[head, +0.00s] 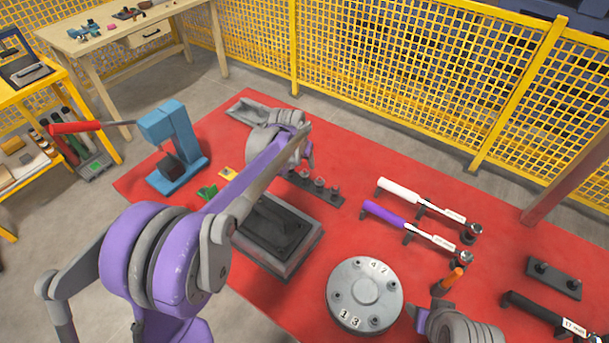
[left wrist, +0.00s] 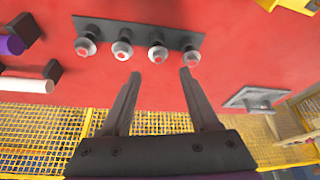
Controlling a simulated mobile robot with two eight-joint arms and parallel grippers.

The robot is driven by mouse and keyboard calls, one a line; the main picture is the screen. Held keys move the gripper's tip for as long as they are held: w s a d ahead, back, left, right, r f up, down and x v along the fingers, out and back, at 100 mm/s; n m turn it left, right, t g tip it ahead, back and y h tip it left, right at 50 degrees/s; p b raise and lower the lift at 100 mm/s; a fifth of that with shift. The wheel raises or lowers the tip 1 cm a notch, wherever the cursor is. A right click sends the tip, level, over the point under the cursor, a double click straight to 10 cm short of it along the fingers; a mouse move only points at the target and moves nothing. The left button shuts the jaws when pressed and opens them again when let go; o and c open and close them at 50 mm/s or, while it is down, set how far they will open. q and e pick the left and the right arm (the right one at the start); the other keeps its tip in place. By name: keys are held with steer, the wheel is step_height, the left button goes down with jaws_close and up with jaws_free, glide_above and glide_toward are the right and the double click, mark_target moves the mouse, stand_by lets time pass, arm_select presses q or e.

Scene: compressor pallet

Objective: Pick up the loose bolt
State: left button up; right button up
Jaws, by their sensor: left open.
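A dark strip (head: 327,195) on the red table top carries several bolts. In the left wrist view the strip (left wrist: 138,31) holds bolts in a row, grey with reddish centres, one (left wrist: 192,59) at the right end. I cannot tell which bolt is the loose one. My left gripper (left wrist: 160,74) is open, with nothing between its fingers. Its tips appear just below the right half of the row, apart from the bolts. In the head view my left gripper (head: 309,155) is partly hidden by its arm, beside the strip. My right gripper (head: 416,313) shows only partly at the bottom.
A round metal plate (head: 342,291) with numbers and bolts lies at the front. A dark block (head: 284,262) is under my left arm. Torque wrenches, white (head: 400,191) and purple (head: 385,213), rest at right. A blue press (head: 170,130) stands left. Yellow mesh fencing (head: 400,60) is behind.

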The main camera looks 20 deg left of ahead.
mark_target(304, 171)
arm_select(q)
steer(key=x, duration=0.7)
steer(key=shift+s+f, duration=0.3)
jaws_close()
